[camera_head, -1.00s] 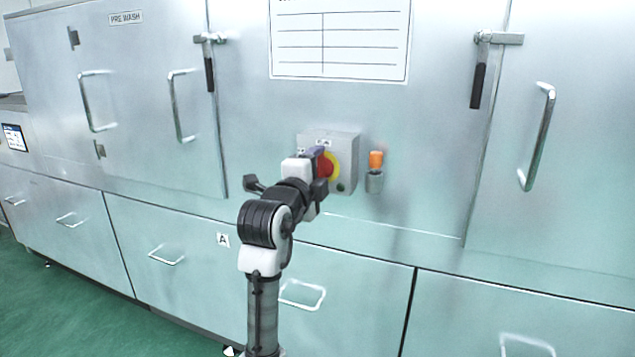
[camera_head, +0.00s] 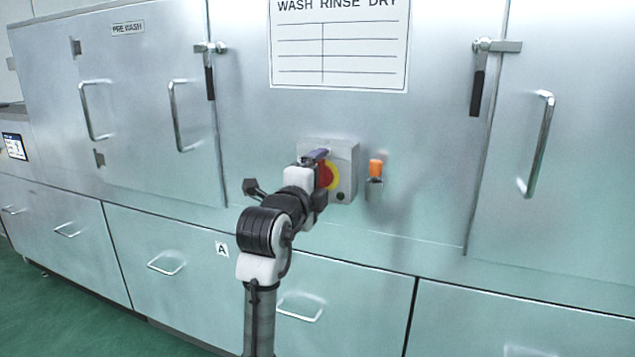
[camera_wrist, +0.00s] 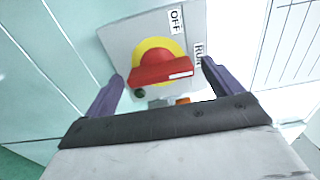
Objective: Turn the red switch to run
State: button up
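The red switch (camera_wrist: 165,70) is a bar-shaped knob on a round yellow plate (camera_wrist: 150,48), on a grey box. In the wrist view, an OFF label (camera_wrist: 175,20) sits above it and a RUN label (camera_wrist: 199,54) to its right. The knob's white mark lies at its right end, nearer RUN than OFF. My gripper (camera_wrist: 163,70) is open, one purple finger near each end of the knob; whether they touch it is unclear. In the head view the red switch (camera_head: 325,175) is partly hidden behind my gripper (camera_head: 318,168).
The grey box (camera_head: 346,160) is fixed to a steel cabinet wall. An orange-topped fitting (camera_head: 375,172) stands right of it. A dark round button or lamp (camera_head: 341,196) is low on the box. Door handles (camera_head: 540,145) project at both sides, and a WASH RINSE DRY sign (camera_head: 340,45) hangs above.

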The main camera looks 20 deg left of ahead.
jog(key=s+b, duration=0.1)
jog(key=s, duration=1.3)
jog(key=shift+a, duration=0.2)
jog(key=shift+r, duration=0.15)
